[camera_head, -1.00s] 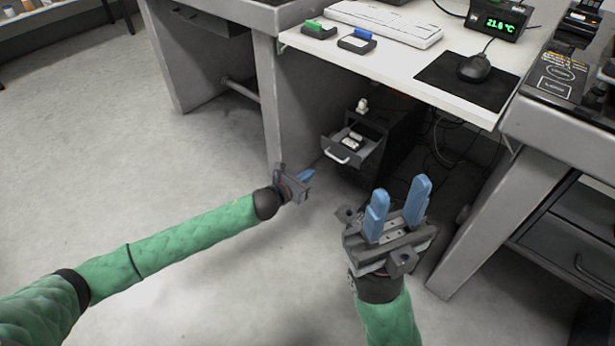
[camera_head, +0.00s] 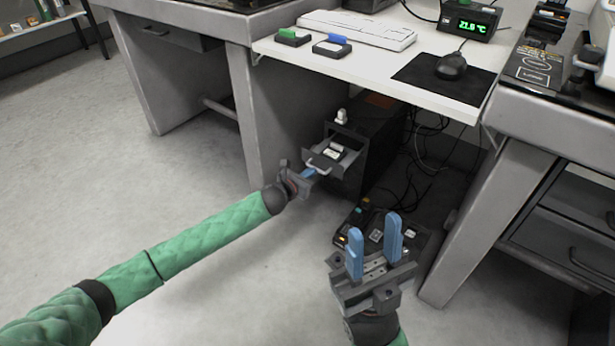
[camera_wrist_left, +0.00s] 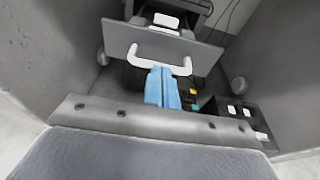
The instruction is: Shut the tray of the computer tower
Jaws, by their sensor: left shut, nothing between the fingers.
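The computer tower (camera_head: 378,135) stands on the floor under the white desk. Its tray (camera_head: 345,160) is pulled out at the front, with small light items in it and a pale handle on its front panel. In the left wrist view the tray's front panel (camera_wrist_left: 120,40) and white handle (camera_wrist_left: 158,58) lie just ahead of my fingers. My left gripper (camera_head: 310,173) is shut and empty, its blue fingertips close to the handle; I cannot tell whether they touch it. My right gripper (camera_head: 373,246) is open and empty in the foreground, away from the tower.
A dark box with coloured buttons (camera_head: 405,240) lies on the floor behind my right gripper. Loose cables (camera_head: 425,165) hang right of the tower. The desk top (camera_head: 350,68) is above the tower, and table legs stand on both sides. The floor at left is clear.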

